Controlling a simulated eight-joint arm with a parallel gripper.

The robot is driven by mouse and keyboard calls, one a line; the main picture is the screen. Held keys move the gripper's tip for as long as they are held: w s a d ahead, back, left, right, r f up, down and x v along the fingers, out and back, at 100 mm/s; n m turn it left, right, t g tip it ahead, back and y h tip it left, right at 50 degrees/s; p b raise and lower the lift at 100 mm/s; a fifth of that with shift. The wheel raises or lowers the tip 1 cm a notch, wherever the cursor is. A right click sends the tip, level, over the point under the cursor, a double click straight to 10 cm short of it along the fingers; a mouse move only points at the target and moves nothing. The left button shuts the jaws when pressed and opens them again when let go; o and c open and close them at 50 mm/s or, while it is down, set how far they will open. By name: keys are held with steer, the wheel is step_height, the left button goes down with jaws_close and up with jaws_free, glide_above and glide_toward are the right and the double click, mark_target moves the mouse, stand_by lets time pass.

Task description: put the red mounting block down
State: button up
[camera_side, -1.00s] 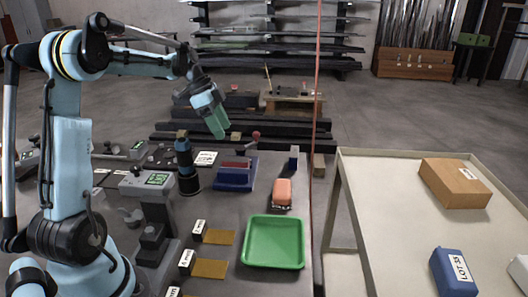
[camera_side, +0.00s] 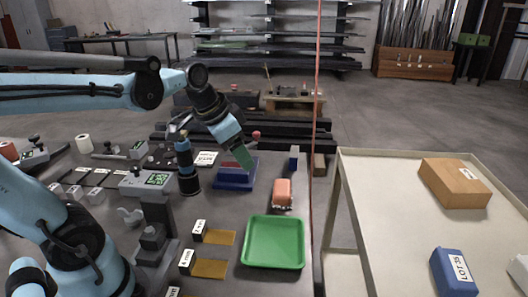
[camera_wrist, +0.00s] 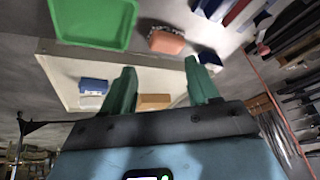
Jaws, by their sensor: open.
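The red mounting block (camera_side: 231,166) appears as a red strip on top of the blue fixture (camera_side: 234,184) in the side view, partly hidden behind my fingers. My gripper (camera_side: 243,157) is tilted down over the right part of this fixture. In the wrist view my two green fingers (camera_wrist: 162,82) are spread apart with nothing held between them. A red strip also shows at the top of the wrist view (camera_wrist: 237,11). Whether my fingers touch the block cannot be told.
A green tray (camera_side: 273,262) lies at the table's front, with a salmon-coloured brush-like block (camera_side: 283,190) behind it. A dark cylinder with a blue top (camera_side: 187,170) stands left of the fixture. A separate bench (camera_side: 400,225) at the right carries boxes.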

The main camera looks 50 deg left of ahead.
steer(key=s+d+f+n+t, duration=0.2)
steer(key=s+d+f, duration=0.1)
steer(key=s+d, duration=0.1)
steer(key=shift+d+f+n, duration=0.2)
steer(key=shift+d+n, duration=0.1)
steer(key=shift+d, duration=0.25)
